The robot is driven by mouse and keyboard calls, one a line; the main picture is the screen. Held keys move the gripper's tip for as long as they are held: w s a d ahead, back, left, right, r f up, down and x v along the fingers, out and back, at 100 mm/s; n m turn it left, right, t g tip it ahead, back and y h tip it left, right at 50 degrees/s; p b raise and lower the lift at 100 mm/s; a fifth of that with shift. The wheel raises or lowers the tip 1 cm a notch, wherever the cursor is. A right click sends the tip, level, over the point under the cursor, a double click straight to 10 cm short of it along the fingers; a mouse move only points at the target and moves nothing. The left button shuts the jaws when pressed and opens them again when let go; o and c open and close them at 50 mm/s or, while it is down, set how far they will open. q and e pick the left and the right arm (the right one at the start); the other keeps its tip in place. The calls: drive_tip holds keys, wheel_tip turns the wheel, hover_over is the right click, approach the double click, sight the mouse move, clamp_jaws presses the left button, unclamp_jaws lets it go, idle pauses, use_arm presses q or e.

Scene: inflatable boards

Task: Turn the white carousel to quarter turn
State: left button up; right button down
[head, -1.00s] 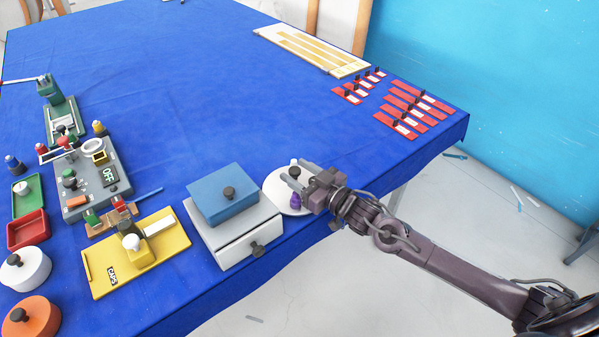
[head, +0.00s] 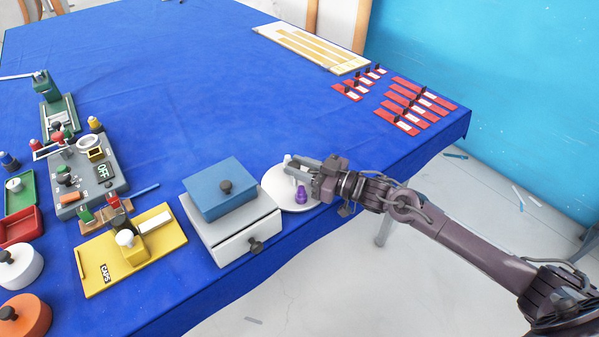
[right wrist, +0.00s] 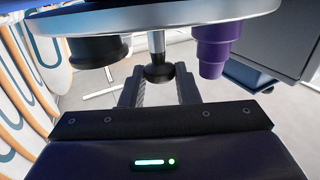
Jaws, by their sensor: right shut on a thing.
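The white carousel (head: 276,185) is a round disc near the front edge of the table, right of the drawer box. A purple stepped piece (head: 300,195) stands on its near side. My right gripper (head: 296,168) reaches over the disc from the right and partly covers it. In the right wrist view the disc (right wrist: 160,18) spans the top. A dark round knob (right wrist: 158,73) on a silvery stem sits between the fingers of my right gripper (right wrist: 158,85), which is shut on it. The purple piece (right wrist: 213,45) and a black piece (right wrist: 98,50) are on either side. My left gripper is out of view.
A white drawer box (head: 233,240) with a blue box (head: 222,190) on top stands close left of the carousel. A yellow caps tray (head: 95,270) and a grey switch panel (head: 75,195) are farther left. Red pieces (head: 415,105) lie back right. The middle blue cloth is clear.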

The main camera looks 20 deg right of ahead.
drive_tip(key=c, duration=1.1)
unclamp_jaws()
drive_tip(key=b+v, duration=0.1)
drive_tip(key=v, duration=0.5)
drive_tip(key=shift+s+d, duration=0.25)
drive_tip(key=shift+d, duration=0.05)
drive_tip(key=shift+s+d, duration=0.4)
